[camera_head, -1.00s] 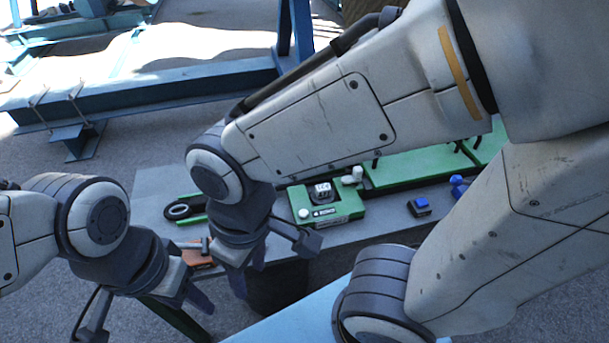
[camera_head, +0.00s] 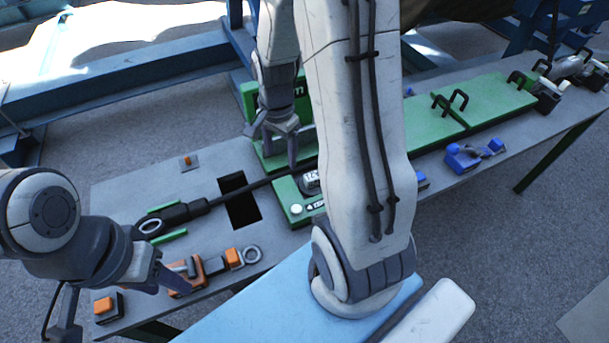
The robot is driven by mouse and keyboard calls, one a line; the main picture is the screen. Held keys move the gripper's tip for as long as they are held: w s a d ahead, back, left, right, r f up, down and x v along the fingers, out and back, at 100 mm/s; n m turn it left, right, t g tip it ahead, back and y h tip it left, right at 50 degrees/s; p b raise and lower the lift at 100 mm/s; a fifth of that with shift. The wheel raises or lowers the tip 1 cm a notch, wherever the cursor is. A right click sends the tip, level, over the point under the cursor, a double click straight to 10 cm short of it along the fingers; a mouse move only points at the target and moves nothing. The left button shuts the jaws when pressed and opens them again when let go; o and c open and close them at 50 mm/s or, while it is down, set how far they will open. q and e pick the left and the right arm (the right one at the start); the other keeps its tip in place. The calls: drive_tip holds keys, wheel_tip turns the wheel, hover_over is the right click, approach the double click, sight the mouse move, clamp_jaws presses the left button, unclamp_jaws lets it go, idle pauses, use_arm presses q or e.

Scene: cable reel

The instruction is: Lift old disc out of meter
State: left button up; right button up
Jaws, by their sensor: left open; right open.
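The green meter (camera_head: 290,194) lies on the grey bench, partly hidden behind my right arm. A dark-rimmed round part with white digits (camera_head: 312,179) shows on its top; I cannot tell whether this is the old disc. My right gripper (camera_head: 272,152) is open and empty, pointing down just behind the meter's left part, with one finger close to the digit part. I cannot tell whether it touches. My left gripper (camera_head: 118,300) is open at the bench's front left, away from the meter, near the orange tools.
A black rod with a ring end (camera_head: 180,213) lies across a square hole (camera_head: 245,212) in the bench (camera_head: 130,190). Orange-and-grey parts (camera_head: 205,268) lie at front left. Blue parts (camera_head: 468,157) and green panels (camera_head: 490,100) are at the right.

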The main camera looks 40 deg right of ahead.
drive_tip(key=s+d+f+m, duration=0.1)
drive_tip(key=d+f+m, duration=0.4)
drive_tip(key=d, duration=0.3)
drive_tip(key=m, duration=0.1)
hover_over(313, 175)
wheel_tip(313, 175, down, 4)
drive_tip(key=shift+f, duration=0.25)
drive_tip(key=shift+f+p, duration=0.6)
drive_tip(key=shift+f, duration=2.45)
clamp_jaws()
